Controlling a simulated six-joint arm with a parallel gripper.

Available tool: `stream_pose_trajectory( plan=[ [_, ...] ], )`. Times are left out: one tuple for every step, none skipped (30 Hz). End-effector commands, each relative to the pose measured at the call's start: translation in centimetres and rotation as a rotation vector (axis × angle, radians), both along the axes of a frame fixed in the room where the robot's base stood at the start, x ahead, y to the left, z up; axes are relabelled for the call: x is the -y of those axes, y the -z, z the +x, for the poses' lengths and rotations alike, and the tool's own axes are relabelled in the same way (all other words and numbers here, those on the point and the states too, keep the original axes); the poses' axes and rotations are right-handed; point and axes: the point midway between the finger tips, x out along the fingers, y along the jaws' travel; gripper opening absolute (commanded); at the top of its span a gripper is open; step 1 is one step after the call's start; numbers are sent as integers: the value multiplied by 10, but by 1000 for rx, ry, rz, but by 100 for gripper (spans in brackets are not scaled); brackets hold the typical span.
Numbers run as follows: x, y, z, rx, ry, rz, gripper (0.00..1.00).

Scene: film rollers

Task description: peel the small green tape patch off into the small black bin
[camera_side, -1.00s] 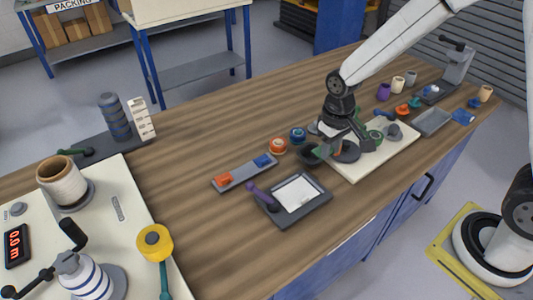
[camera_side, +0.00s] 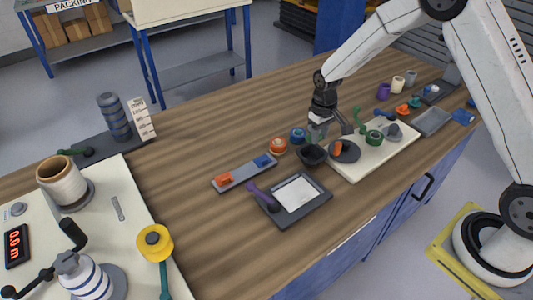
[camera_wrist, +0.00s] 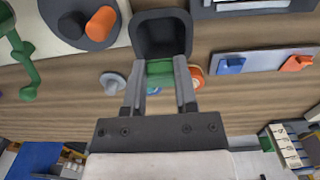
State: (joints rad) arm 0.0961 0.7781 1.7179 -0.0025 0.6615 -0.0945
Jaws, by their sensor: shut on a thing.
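The small green tape patch (camera_wrist: 160,72) is between my fingertips in the wrist view. My gripper (camera_wrist: 160,82) is shut on it. The small black bin (camera_wrist: 162,38) is an open dark square cup just beyond the fingertips in that view. In the side view my gripper (camera_side: 318,133) points down just behind the bin (camera_side: 312,156), above the table. The fingers are small there, and I cannot make out the patch clearly in that view.
A cream board (camera_side: 375,160) with a dark disc (camera_side: 345,151), an orange peg and green parts stands right of the bin. An orange roll (camera_side: 278,146) and a blue roll (camera_side: 298,135) are close by. A dark-framed tray (camera_side: 293,212) lies in front.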

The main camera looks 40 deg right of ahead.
Motion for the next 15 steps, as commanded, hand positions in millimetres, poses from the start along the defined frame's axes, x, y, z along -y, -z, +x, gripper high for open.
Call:
stream_pose_trajectory(
  plan=[
    [0, 0, 0, 0, 0, 0, 0],
    [0, 0, 0, 0, 0, 0, 0],
    [0, 0, 0, 0, 0, 0, 0],
    [0, 1, 0, 0, 0, 0, 0],
    [0, 1, 0, 0, 0, 0, 0],
    [0, 2, 0, 0, 0, 0, 0],
    [0, 2, 0, 0, 0, 0, 0],
    [0, 3, 0, 0, 0, 0, 0],
    [0, 4, 0, 0, 0, 0, 0],
    [0, 5, 0, 0, 0, 0, 0],
    [0, 6, 0, 0, 0, 0, 0],
    [0, 8, 0, 0, 0, 0, 0],
    [0, 9, 0, 0, 0, 0, 0],
    [0, 10, 0, 0, 0, 0, 0],
    [0, 12, 0, -1, 0, 0, 0]
  ],
)
